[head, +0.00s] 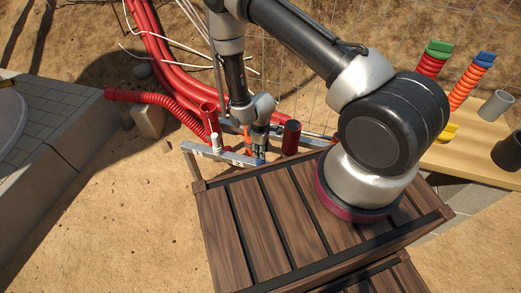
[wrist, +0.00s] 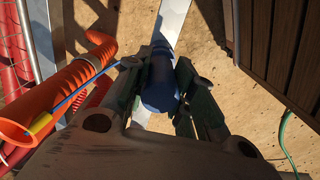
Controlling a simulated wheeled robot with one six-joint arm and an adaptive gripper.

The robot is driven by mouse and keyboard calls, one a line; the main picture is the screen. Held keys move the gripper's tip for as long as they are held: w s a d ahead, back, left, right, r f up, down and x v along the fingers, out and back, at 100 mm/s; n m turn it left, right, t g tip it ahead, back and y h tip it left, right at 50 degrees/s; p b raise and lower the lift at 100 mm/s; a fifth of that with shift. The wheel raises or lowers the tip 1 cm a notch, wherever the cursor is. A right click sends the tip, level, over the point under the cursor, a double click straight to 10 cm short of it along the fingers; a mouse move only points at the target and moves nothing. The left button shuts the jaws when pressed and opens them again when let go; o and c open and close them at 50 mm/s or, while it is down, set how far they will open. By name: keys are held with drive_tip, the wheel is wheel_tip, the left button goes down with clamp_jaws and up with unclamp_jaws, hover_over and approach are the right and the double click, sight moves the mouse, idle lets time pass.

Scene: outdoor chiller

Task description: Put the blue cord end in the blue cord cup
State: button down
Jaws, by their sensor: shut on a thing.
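My gripper (head: 259,152) is low over a pale metal rail (head: 233,157) beside the wooden slatted platform. In the wrist view, a dark blue cylindrical piece (wrist: 160,82) is between my two fingers. I take it for the blue cord end, and my gripper (wrist: 160,95) is shut on it. A strip of the rail (wrist: 170,20) shows beyond it. In the head view, a small blue patch (head: 260,162) shows at the rail under my fingertips. I cannot tell there whether it is the cord end or the blue cord cup. The fingers hide the contact.
A slatted wooden platform (head: 262,225) stands close on the right. Red conduits (head: 175,75) and an upright red tube (head: 291,138) are near the gripper. An orange tube (wrist: 60,90), with a thin blue line and yellow tip, lies left in the wrist view. Open sand (head: 120,220) lies left.

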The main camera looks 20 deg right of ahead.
drive_tip(key=shift+f, duration=0.15)
drive_tip(key=c, duration=1.2)
unclamp_jaws()
wheel_tip(320, 180, up, 12)
drive_tip(key=shift+r, duration=0.2)
drive_tip(key=w+d+r+m+t, duration=0.1)
drive_tip(key=d+r+m, duration=0.15)
drive_tip(key=r, duration=1.15)
drive_tip(key=d+r+m+t, duration=0.15)
drive_tip(key=d+r, duration=0.25)
drive_tip(key=r, duration=1)
drive_tip(key=s+d+r+m, duration=0.2)
drive_tip(key=s+r, duration=0.4)
drive_tip(key=s+d+r+m+t, duration=0.1)
drive_tip(key=s+d+r+m, duration=0.1)
drive_tip(key=s+r, duration=0.4)
drive_tip(key=s+d+r+m, duration=0.2)
drive_tip(key=s+d+r, duration=0.2)
drive_tip(key=s+r, duration=0.2)
drive_tip(key=shift+s+d+r+m+t, duration=0.1)
drive_tip(key=shift+s+m+t, duration=0.1)
drive_tip(key=shift+s, duration=0.35)
drive_tip(key=shift+s+d+r+m+t, duration=0.1)
drive_tip(key=shift+s+m+t, duration=0.1)
drive_tip(key=shift+s, duration=0.3)
